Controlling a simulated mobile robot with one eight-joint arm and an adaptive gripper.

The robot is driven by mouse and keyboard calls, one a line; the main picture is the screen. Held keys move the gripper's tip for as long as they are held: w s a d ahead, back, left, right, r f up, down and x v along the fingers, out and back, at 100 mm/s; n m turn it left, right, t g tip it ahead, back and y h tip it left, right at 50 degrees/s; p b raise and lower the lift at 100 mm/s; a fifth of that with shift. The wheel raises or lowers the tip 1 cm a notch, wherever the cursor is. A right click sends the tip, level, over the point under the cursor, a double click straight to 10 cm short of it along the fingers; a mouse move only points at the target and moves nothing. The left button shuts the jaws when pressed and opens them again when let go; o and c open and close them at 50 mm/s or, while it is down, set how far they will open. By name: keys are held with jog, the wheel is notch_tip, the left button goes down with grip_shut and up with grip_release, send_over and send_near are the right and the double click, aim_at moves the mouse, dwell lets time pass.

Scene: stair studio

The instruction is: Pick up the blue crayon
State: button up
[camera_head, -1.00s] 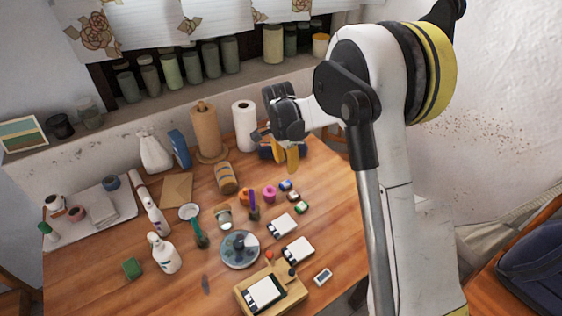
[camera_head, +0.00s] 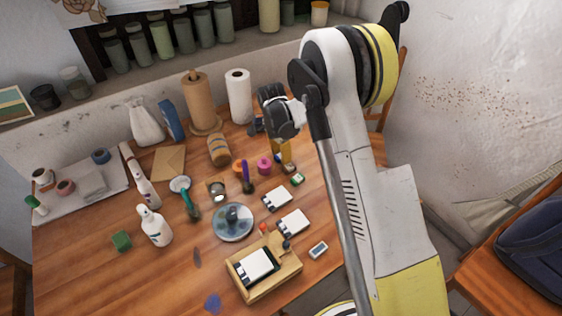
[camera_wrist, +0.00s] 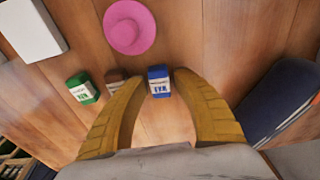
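The blue crayon, a short blue block with a white label, shows in the wrist view (camera_wrist: 159,80), between the tips of my two yellow fingers. My gripper (camera_wrist: 160,90) is open, with clear wood on either side of the crayon; I cannot tell how high the tips are above the table. In the head view, my gripper (camera_head: 284,152) points down at the table's right part and largely hides the blue crayon. A brown crayon (camera_wrist: 115,78) is left of it, partly behind the left finger. A green crayon (camera_wrist: 83,88) lies further left; it also shows in the head view (camera_head: 298,179).
A pink round object (camera_wrist: 130,27) sits close by. A dark blue object (camera_wrist: 280,100) is beside the right finger. White-topped boxes (camera_head: 277,199), a purple-handled tool (camera_head: 246,175) and a paper roll (camera_head: 239,96) stand around.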

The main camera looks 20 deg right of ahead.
jog(key=shift+f, duration=0.15)
jog(key=shift+c, duration=0.5)
jog(key=c, duration=0.7)
jog(key=shift+o, duration=0.2)
jog(key=shift+r+p, duration=0.4)
jog(key=shift+r, duration=0.2)
jog(key=r, duration=0.1)
jog(key=r+p, duration=0.1)
jog(key=s+r+p, duration=0.1)
jog(key=r, duration=0.1)
jog(key=shift+d, duration=0.3)
jog(key=s+d+r+p, duration=0.3)
jog(key=s+d+r, duration=0.2)
jog(key=s, duration=0.3)
jog(key=shift+s+d+r, duration=0.35)
jog(key=shift+d+r, duration=0.05)
jog(key=shift+d, duration=0.15)
